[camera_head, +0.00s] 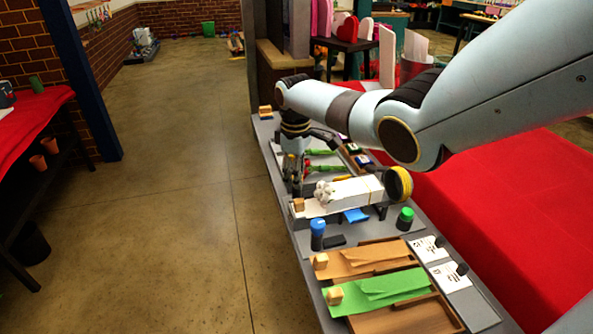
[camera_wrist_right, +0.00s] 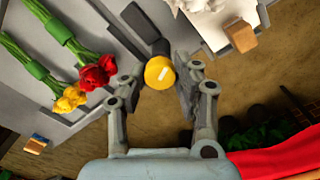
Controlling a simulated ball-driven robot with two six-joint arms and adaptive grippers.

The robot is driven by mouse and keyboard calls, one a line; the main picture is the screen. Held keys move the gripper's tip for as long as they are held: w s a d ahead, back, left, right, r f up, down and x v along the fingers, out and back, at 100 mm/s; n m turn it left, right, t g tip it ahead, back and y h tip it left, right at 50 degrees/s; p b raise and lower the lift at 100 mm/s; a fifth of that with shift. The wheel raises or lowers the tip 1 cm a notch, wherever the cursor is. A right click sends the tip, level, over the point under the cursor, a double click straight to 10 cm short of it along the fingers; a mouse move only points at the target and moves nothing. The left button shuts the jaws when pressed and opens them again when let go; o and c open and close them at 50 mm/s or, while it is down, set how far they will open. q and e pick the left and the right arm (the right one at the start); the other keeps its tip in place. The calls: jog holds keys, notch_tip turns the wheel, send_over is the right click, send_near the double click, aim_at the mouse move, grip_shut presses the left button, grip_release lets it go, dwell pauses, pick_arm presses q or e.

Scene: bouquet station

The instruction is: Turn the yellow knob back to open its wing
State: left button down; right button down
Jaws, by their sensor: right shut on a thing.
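The yellow knob (camera_wrist_right: 159,72), a round cap with a white mark on a dark stem, sits between the fingers of my right gripper (camera_wrist_right: 158,84) in the wrist view. The gripper is shut on it. In the head view my right gripper (camera_head: 296,178) points down at the left edge of the grey bench, and the knob is hidden there. A white wrap (camera_head: 350,191) with white flowers (camera_head: 323,192) lies just in front of the gripper; its edge also shows in the wrist view (camera_wrist_right: 212,25). I cannot tell which panel is the knob's wing. My left gripper is out of view.
A red rose (camera_wrist_right: 98,72) and a yellow rose (camera_wrist_right: 70,98) lie beside the gripper. A blue-capped cylinder (camera_head: 317,234), a green-capped one (camera_head: 405,218), a yellow-faced roll (camera_head: 399,183) and a green sheet (camera_head: 375,292) are nearer. Open floor (camera_head: 190,220) lies left of the bench.

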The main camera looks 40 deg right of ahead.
jog(key=n, duration=0.2)
jog(key=shift+n, duration=0.4)
jog(key=n+p, duration=0.1)
jog(key=n, duration=0.2)
jog(key=shift+n, duration=0.3)
jog(key=n, duration=0.6)
jog(key=shift+n, duration=0.3)
jog(key=c, duration=1)
grip_release()
